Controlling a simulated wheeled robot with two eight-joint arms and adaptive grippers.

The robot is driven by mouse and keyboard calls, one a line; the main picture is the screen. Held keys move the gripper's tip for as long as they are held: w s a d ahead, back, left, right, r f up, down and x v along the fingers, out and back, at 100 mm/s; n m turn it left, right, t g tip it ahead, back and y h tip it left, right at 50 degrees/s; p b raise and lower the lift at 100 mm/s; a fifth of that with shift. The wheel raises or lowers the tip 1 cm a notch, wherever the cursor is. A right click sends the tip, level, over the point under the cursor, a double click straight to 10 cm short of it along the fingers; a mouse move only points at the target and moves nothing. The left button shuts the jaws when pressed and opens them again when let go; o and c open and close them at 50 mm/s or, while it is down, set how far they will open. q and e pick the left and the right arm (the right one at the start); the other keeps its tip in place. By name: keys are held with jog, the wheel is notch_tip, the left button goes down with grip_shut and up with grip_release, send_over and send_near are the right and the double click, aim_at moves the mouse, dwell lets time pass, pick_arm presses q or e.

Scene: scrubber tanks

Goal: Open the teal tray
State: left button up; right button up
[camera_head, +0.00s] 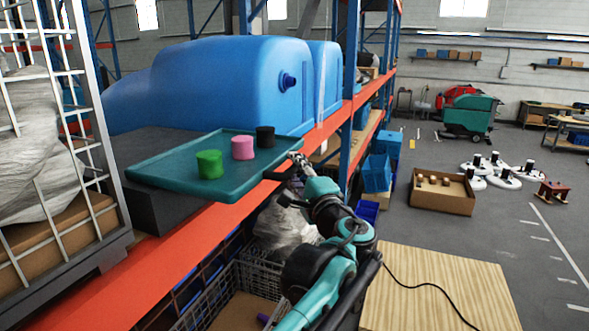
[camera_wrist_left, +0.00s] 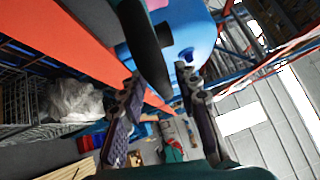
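The teal tray (camera_head: 238,188) lies on a dark grey base on the shelf, its near edge reaching over the orange beam. A green cylinder (camera_head: 209,164), a pink cylinder (camera_head: 243,148) and a black cylinder (camera_head: 265,137) stand upright on it. A dark handle (camera_head: 277,176) shows at its right edge. My left gripper (camera_head: 297,163) is at this edge, by the handle. In the left wrist view its two fingers (camera_wrist_left: 160,78) are apart, with the dark bar of the handle (camera_wrist_left: 148,40) between them in the picture; contact cannot be told. My right gripper is out of view.
A large blue tank (camera_head: 215,85) stands behind the tray. The orange shelf beam (camera_head: 190,245) runs below it. A white wire cage (camera_head: 60,130) stands at left. A wire basket (camera_head: 245,285) and a wooden tabletop (camera_head: 440,290) are below.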

pick_arm(q)
jog(key=v, duration=1.2)
jog(key=shift+a, duration=0.1)
jog(key=s+a+f+n+g+b, duration=0.25)
jog(key=a+f+b, duration=0.3)
jog(key=f, duration=0.55)
jog(key=s+a+f+n+g+h+b, duration=0.1)
jog(key=s+a+f+n+g+b, duration=0.2)
jog(key=a+f, duration=0.65)
jog(key=s+a+f+n+g+b, duration=0.15)
jog(key=a+f+b, duration=0.35)
jog(key=f, duration=0.8)
jog(key=s+f+n+g+h+b, duration=0.1)
jog(key=s+f+b, duration=0.3)
jog(key=f, duration=0.6)
jog(key=s+f+n+g+h+b, duration=0.1)
jog(key=s+f+n+h+b, duration=0.2)
jog(key=f+b, duration=0.4)
jog(key=s+f+n+g+h+b, duration=0.1)
jog(key=s+f+n+h+b, duration=0.2)
jog(key=f, duration=1.2)
jog(key=s+b, duration=0.2)
jog(key=b, duration=0.1)
jog(key=shift+n+g, duration=0.3)
